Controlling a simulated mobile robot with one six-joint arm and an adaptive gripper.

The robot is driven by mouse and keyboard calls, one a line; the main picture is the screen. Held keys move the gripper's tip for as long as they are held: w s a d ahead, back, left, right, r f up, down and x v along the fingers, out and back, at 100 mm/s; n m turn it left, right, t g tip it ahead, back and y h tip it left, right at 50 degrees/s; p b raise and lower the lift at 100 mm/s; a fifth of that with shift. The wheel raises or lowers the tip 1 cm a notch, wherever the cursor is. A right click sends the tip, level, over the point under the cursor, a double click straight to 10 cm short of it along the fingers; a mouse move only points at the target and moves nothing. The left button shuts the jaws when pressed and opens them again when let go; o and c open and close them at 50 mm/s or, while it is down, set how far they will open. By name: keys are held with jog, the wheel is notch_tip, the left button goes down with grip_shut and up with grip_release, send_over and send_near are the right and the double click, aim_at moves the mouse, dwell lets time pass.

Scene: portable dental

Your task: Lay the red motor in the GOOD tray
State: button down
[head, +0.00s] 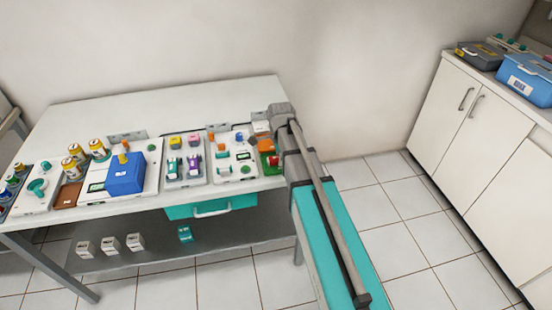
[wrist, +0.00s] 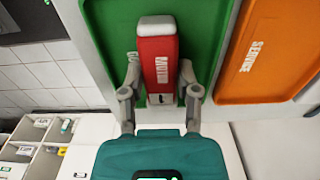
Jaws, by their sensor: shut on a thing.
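In the wrist view, the red motor (wrist: 160,62) is a red block with a grey top end and white MOTOR lettering. My gripper (wrist: 160,85) is shut on it, one finger on each side near its lower end. The motor is in front of the green tray (wrist: 207,30), within its outline. It covers most of the tray's lettering. I cannot tell whether the motor touches the tray floor. In the head view, a small green tray (head: 266,146) shows at the table's right end beside my arm, and my gripper is not clearly seen there.
An orange tray marked SERVICE (wrist: 262,50) is right of the green one. The white table (head: 190,92) holds a blue box (head: 126,174) and several small devices further left. A teal drawer (head: 212,206) hangs under the table's front edge. Tiled floor is open to the right.

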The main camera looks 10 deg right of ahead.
jog(key=shift+f, duration=0.1)
dwell(0.8)
jog(key=shift+c, duration=1.3)
grip_release()
